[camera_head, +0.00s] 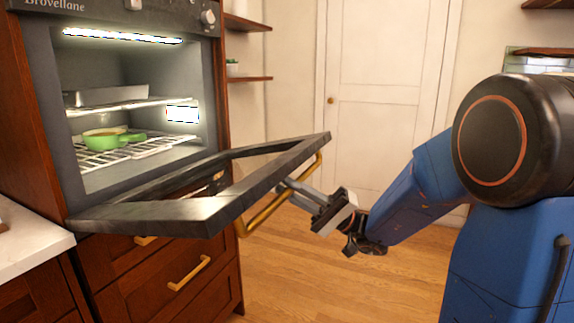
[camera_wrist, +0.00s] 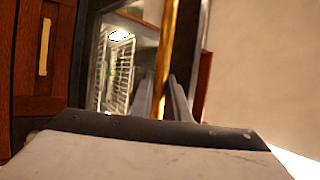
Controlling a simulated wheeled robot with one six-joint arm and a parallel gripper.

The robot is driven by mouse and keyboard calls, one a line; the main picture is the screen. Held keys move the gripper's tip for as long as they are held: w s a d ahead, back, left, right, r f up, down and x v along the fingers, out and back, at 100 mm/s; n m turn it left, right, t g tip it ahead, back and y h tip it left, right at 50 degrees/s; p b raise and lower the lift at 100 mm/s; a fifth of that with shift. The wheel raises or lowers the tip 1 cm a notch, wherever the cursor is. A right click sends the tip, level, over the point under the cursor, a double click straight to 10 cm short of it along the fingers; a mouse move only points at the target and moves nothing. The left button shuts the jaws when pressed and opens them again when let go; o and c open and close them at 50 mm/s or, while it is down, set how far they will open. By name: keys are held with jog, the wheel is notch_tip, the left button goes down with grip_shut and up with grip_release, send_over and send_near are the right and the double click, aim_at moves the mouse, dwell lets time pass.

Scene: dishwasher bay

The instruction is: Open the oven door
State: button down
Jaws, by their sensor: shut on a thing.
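The oven (camera_head: 131,20) is built into dark wood cabinetry at the left in the head view. Its door (camera_head: 150,213) is hinged at the bottom and swung far down, tilted slightly above level, with the lit interior open to view. A gold bar handle (camera_head: 265,214) runs along the door's outer edge. My gripper (camera_head: 287,188) is shut on the handle near its middle. In the wrist view, the handle (camera_wrist: 167,50) runs between the gripper's two fingers (camera_wrist: 164,98); the exact contact is hard to see.
Inside the oven are wire racks (camera_head: 150,149), a metal pan (camera_head: 105,95) and a green pot (camera_head: 104,140). Drawers with gold pulls (camera_head: 188,273) lie below the door. A white countertop (camera_head: 28,238) is at the left. Wooden floor (camera_head: 330,280) is clear around my arm.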

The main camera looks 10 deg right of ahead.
aim_at(296, 164)
jog(key=shift+f, duration=1.45)
jog(key=c, duration=2.1)
grip_release()
jog(key=shift+o, duration=0.6)
jog(key=shift+a, duration=0.1)
notch_tip(296, 164, up, 10)
jog(key=shift+r, duration=0.1)
jog(key=shift+w, duration=0.1)
